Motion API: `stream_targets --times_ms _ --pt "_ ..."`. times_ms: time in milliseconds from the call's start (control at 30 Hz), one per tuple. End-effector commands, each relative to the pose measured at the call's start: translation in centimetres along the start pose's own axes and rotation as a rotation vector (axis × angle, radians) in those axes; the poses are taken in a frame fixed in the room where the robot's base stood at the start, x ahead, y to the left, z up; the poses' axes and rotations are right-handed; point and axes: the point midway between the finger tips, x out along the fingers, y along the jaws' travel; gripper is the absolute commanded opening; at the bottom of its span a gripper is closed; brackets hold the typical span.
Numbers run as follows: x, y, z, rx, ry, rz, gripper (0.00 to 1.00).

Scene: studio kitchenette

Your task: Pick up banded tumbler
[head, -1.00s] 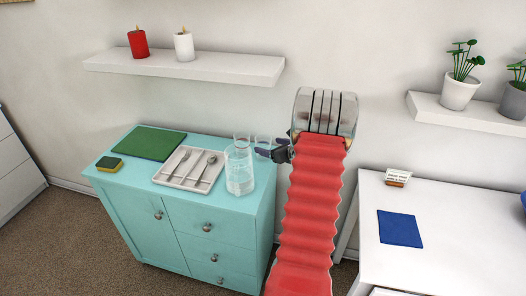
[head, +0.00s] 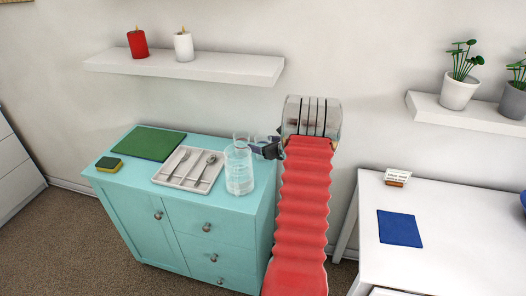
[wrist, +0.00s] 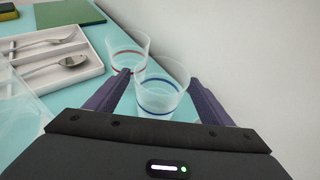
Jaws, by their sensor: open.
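Two clear tumblers stand side by side near the cabinet's back right corner. The blue-banded tumbler (wrist: 160,95) is nearer in the wrist view, between the two purple fingers of my open gripper (wrist: 160,78). The red-banded tumbler (wrist: 127,50) stands just beyond it to the left, close to the left fingertip. In the head view my gripper (head: 262,146) is at the cabinet's right back edge, and the tumblers are partly hidden behind the jug and gripper; their bands cannot be made out there. I cannot tell whether the fingers touch the glass.
A clear jug (head: 239,174) stands close in front of the tumblers. A cutlery tray (head: 172,181), green board (head: 148,143) and sponge (head: 109,164) lie on the teal cabinet (head: 143,193). The wall is close behind. A shelf (head: 185,66) with two candles hangs above.

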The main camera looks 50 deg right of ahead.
Motion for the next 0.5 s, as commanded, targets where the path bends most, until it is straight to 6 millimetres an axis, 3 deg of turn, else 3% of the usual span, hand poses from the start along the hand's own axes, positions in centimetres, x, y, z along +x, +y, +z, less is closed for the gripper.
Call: stream_targets --times_ms 233,500 --pt "0.0 0.03 0.02 0.0 0.0 0.001 0.75" --pt "0.0 0.04 0.02 -0.001 0.0 0.001 0.56"
